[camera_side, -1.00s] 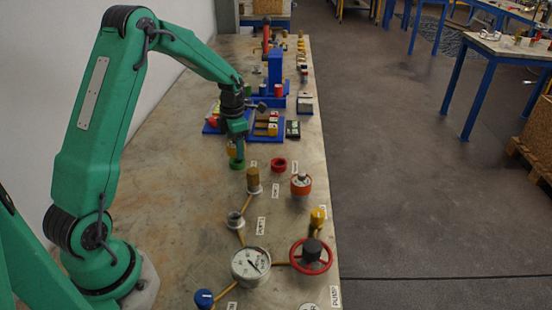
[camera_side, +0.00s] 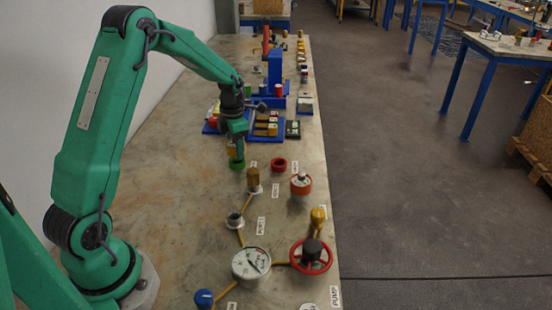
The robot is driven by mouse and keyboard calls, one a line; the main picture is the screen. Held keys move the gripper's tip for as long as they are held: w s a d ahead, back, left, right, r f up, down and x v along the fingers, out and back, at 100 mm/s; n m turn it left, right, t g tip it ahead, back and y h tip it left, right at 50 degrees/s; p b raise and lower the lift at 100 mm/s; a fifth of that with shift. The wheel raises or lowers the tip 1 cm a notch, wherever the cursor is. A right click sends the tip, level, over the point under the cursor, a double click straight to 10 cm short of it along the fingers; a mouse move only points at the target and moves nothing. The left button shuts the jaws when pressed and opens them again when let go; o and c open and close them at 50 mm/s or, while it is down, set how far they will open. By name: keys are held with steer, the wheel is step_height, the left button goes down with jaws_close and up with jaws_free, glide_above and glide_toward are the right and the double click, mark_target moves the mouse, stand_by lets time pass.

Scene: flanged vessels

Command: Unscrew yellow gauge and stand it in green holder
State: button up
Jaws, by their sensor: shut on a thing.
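The yellow gauge (camera_side: 231,149) is small and partly hidden by my gripper. My gripper (camera_side: 236,143) points down and is shut on the gauge. The gauge sits at the green holder (camera_side: 237,164), a small green ring on the table just below my gripper. The gauge looks roughly upright; whether its foot is fully inside the holder is too small to tell.
A red ring (camera_side: 279,165) stands to the right of the green holder. A brass cylinder on a flange (camera_side: 253,180), an open flanged port (camera_side: 235,220), a large white dial (camera_side: 251,264) and a red handwheel (camera_side: 311,257) stand nearer. Blue racks (camera_side: 268,129) lie behind. The table's left side is clear.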

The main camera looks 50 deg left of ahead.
steer(key=shift+f, duration=1.3)
steer(key=o, duration=1.1)
steer(key=shift+o, duration=0.2)
steer(key=shift+r, duration=0.1)
steer(key=shift+r, duration=3.8)
